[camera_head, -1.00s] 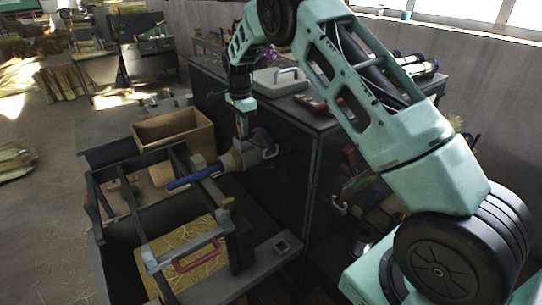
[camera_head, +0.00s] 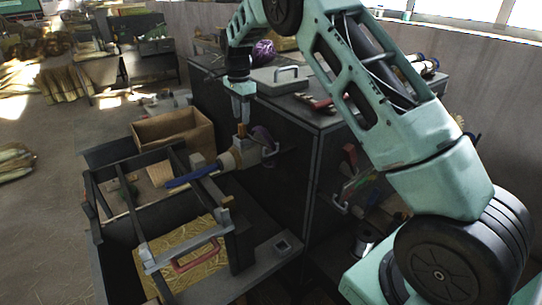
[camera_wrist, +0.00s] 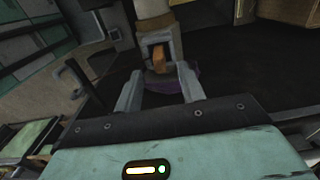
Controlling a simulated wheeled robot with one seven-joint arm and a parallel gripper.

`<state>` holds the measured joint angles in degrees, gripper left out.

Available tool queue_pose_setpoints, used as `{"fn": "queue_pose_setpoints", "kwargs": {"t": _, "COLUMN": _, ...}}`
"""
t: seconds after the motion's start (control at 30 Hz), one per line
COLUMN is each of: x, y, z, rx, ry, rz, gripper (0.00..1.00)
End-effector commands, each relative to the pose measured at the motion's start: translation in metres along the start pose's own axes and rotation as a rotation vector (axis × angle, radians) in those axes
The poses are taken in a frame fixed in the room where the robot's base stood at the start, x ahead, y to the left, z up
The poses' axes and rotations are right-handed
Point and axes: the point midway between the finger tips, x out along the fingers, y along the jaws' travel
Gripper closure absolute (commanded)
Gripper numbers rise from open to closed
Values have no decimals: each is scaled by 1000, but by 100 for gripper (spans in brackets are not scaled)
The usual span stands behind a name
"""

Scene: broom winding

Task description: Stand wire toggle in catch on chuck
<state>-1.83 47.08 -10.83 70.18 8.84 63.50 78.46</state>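The chuck (camera_head: 246,155) is a grey and beige block on the dark bench frame, with a blue rod (camera_head: 192,179) running out to the left. A small orange-brown piece (camera_head: 241,131) stands up on its top. In the wrist view this piece (camera_wrist: 158,58) sits inside a grey surround on the chuck (camera_wrist: 156,40). My gripper (camera_head: 241,115) points down just above it. In the wrist view its two fingers (camera_wrist: 158,80) are apart with no held object visible between them. I cannot make out the wire toggle.
A dark cabinet (camera_head: 285,150) stands close behind and right of the chuck, with a grey lidded box (camera_head: 280,80) and purple ball (camera_head: 263,50) on top. A cardboard box (camera_head: 172,130) is at the left. A red-handled frame (camera_head: 195,258) lies over straw in front.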

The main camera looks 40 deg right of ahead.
Motion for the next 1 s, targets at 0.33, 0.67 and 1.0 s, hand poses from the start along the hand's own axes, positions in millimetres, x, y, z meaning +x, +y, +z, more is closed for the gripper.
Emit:
{"fn": "queue_pose_setpoints", "kwargs": {"t": 0.33, "x": -81, "y": -1, "z": 0, "rx": 1, "ry": 1, "rz": -4, "gripper": 61}}
{"fn": "queue_pose_setpoints", "kwargs": {"t": 0.67, "x": -126, "y": 0, "z": 0, "rx": 1, "ry": 0, "rz": -1, "gripper": 61}}
{"fn": "queue_pose_setpoints", "kwargs": {"t": 1.0, "x": -129, "y": 0, "z": 0, "rx": 1, "ry": 0, "rz": 1, "gripper": 61}}
